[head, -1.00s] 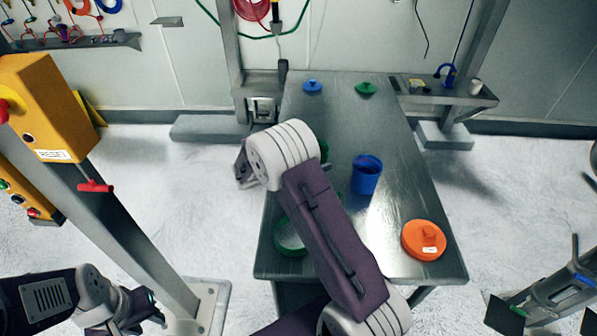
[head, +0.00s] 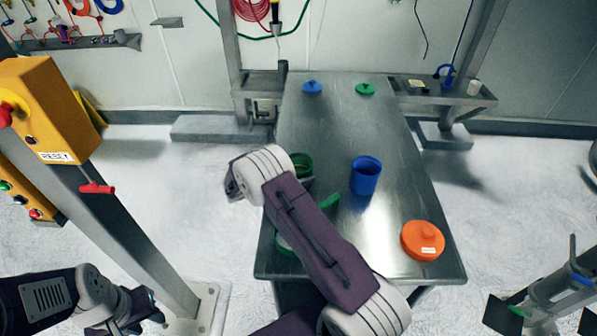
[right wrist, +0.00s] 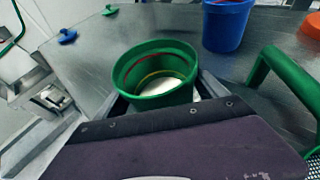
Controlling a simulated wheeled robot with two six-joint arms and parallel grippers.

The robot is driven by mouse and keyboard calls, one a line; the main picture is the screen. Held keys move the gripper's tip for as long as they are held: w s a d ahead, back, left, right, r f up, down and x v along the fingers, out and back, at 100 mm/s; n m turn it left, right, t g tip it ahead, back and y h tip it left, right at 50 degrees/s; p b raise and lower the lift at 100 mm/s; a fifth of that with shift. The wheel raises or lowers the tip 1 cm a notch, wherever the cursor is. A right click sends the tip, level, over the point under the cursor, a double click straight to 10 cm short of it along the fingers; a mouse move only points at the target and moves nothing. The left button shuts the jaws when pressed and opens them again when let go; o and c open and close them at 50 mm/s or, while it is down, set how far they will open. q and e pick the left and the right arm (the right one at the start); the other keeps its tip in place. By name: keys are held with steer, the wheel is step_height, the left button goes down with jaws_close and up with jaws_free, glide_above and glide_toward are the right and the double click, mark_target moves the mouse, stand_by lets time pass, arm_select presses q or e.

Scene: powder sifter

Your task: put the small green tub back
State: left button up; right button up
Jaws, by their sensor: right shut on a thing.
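The small green tub (head: 305,160) is at the left edge of the table in the head view, partly hidden by my right arm. In the right wrist view the green tub (right wrist: 153,68) sits between the fingers of my right gripper (right wrist: 165,98), with red and yellow lines and white powder inside. The gripper is shut on it. Whether the tub touches the table I cannot tell. The green lid (head: 365,89) lies at the far end of the table. My left gripper (head: 150,306) is low at the left, away from the table; its opening is unclear.
A green sieve's handle (head: 330,201) shows beside my right arm, its ring mostly hidden. A blue tub (head: 366,176) stands mid-table. An orange lid (head: 423,241) lies at the near right, a blue lid (head: 312,87) at the back. The far middle of the table (head: 335,120) is clear.

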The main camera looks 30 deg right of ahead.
steer(key=shift+f, duration=0.2)
steer(key=o, duration=1.5)
steer(key=shift+r, duration=0.25)
steer(key=b+v, duration=0.1)
steer(key=v, duration=1.1)
steer(key=shift+f, duration=0.1)
